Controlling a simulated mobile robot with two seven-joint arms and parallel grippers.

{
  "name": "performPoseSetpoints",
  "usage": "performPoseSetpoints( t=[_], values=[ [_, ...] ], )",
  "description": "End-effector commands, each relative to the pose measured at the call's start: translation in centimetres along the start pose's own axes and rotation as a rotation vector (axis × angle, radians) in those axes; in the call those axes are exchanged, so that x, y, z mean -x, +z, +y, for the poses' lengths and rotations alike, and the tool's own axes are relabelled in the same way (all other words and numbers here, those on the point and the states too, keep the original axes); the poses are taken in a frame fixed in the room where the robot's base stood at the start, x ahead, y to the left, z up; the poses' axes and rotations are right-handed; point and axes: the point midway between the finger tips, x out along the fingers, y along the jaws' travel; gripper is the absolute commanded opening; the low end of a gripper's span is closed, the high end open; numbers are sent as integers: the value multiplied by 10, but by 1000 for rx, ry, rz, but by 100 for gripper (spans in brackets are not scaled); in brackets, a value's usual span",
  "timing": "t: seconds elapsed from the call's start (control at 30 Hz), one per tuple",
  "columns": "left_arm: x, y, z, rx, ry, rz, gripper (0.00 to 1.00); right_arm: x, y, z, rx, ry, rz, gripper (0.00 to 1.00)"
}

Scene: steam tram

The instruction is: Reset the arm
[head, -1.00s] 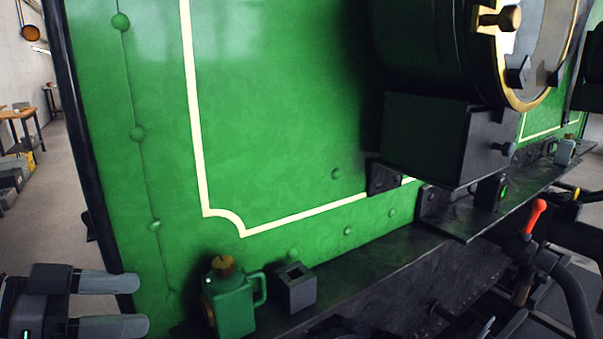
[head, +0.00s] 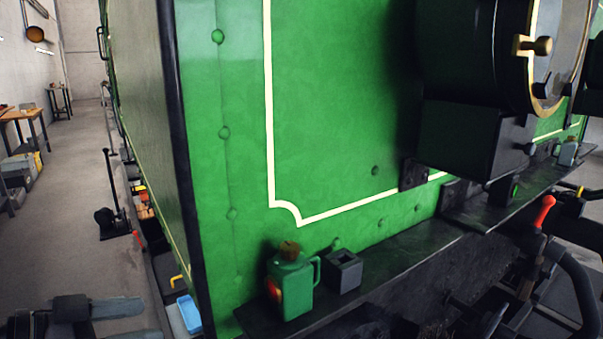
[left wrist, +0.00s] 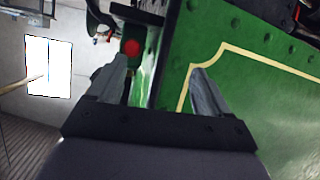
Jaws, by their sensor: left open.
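My left gripper (head: 112,318) is low at the left edge of the head view, open and empty. It is left of the tram's green body (head: 330,120), apart from it in the picture. In the left wrist view, the two fingers of my left gripper (left wrist: 158,66) are spread with nothing between them, and green panel with a cream line shows beyond. My right gripper is not in view.
A green lamp (head: 291,288) and a small grey square holder (head: 343,271) stand on the tram's front ledge (head: 400,255). A red-handled lever (head: 544,212) is at right. The floor (head: 75,200) left of the tram is mostly clear, with a dark stand (head: 112,205) on it.

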Motion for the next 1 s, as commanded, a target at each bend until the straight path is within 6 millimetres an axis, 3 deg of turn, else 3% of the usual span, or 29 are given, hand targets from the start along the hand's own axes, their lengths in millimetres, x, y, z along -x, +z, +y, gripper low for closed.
performPoseSetpoints(
  t=[0.13,0.27,0.43,0.6,0.8,1.0],
  values=[
    [-20,48,-13,124,-143,-12,79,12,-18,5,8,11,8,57],
    [-32,98,-11,196,-262,-40,79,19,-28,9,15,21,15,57],
    [-37,160,13,255,-396,-95,79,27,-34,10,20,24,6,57],
    [-33,210,55,272,-494,-157,79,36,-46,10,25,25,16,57],
    [-28,241,97,260,-545,-207,79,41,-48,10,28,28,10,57],
    [-27,249,110,248,-557,-221,79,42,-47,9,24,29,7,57]
  ],
)
